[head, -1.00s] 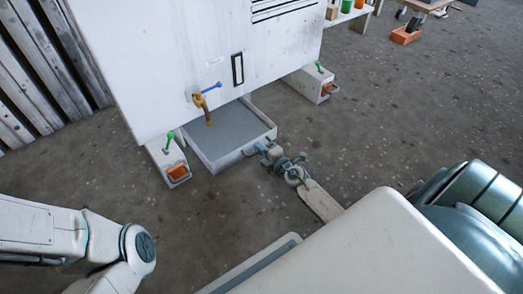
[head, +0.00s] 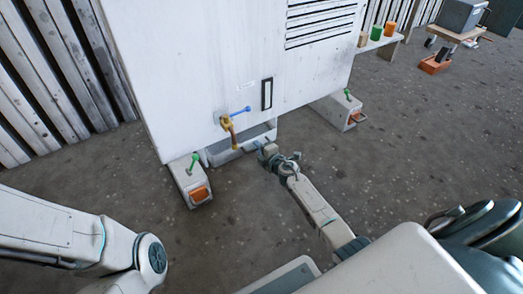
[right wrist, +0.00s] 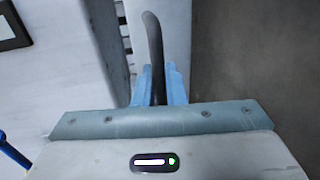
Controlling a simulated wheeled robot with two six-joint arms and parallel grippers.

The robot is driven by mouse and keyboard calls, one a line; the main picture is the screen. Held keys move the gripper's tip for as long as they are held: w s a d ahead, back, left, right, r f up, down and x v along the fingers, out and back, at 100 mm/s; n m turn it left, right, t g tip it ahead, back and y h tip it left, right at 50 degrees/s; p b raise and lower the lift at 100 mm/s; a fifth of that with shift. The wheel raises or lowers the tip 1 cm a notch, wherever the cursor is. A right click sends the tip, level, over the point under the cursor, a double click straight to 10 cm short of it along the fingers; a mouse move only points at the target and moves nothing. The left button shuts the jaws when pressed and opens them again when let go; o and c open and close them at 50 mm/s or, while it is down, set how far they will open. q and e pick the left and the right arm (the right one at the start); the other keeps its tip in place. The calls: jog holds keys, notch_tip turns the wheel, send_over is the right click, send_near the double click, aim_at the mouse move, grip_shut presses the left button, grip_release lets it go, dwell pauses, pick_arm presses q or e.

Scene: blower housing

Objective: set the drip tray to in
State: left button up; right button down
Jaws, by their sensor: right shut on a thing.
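The drip tray (head: 222,157) is a shallow pale tray with a grey inside. It sits low under the front of the white blower housing (head: 200,75), with only a short front part showing. My right gripper (head: 264,150) is at the tray's front side. In the right wrist view its blue fingers (right wrist: 159,86) are shut on a dark curved handle (right wrist: 154,38). My left arm comes in from the left, but its gripper is out of view.
A brass tap (head: 229,132) with a blue lever (head: 240,111) hangs over the tray. Feet with green levers stand at the left (head: 191,182) and right (head: 343,110). A bench with cups (head: 376,33) is at the back right. The floor in front is clear.

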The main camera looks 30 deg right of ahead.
jog(key=shift+w+d+r, duration=0.1)
jog(key=shift+w, duration=0.05)
jog(key=c, duration=1.9)
grip_release()
jog(key=shift+w, duration=0.1)
jog(key=shift+s, duration=0.3)
jog(key=p+v, duration=0.4)
jog(key=v, duration=0.5)
jog(key=shift+s, duration=0.75)
jog(key=shift+r, duration=0.1)
